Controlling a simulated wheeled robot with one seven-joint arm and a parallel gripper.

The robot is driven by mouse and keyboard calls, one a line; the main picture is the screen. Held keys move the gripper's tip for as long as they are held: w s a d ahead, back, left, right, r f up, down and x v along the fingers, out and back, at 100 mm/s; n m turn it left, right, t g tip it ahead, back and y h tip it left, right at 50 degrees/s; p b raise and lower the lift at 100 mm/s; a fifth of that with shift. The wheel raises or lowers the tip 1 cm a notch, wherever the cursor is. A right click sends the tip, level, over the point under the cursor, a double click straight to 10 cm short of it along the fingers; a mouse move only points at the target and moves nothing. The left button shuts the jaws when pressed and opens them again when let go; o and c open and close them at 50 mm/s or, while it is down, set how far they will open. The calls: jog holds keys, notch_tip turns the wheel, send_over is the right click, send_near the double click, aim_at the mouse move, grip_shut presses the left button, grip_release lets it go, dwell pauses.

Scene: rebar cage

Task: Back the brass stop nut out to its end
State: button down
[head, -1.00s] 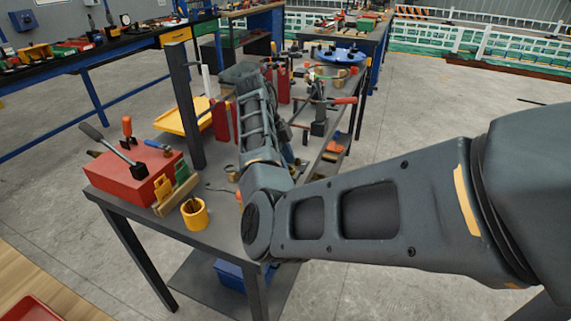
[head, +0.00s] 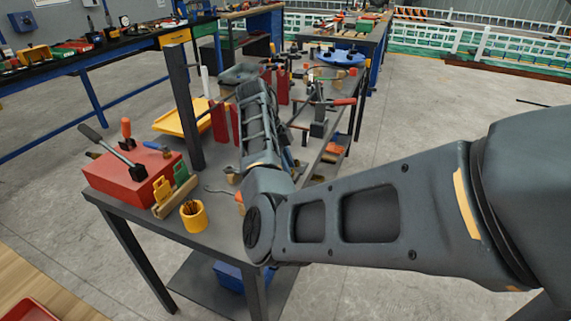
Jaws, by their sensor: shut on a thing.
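My arm (head: 372,212) reaches in from the right. Its forearm (head: 258,125) runs away from the camera over the grey workbench (head: 215,241). The dark wrist end (head: 238,73) shows above red posts (head: 219,122) on the bench. My gripper's fingers are hidden behind the forearm and wrist, so neither their opening nor anything between them shows. I cannot make out the brass stop nut or the thread it sits on.
A red box (head: 133,180) with a lever and a yellow cup (head: 194,216) stand at the bench's near left. A dark upright post (head: 186,105) rises left of my forearm. A clamp with a red handle (head: 343,101) stands to the right. The floor on the right is clear.

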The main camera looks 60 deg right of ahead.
jog(key=shift+n+p, duration=0.4)
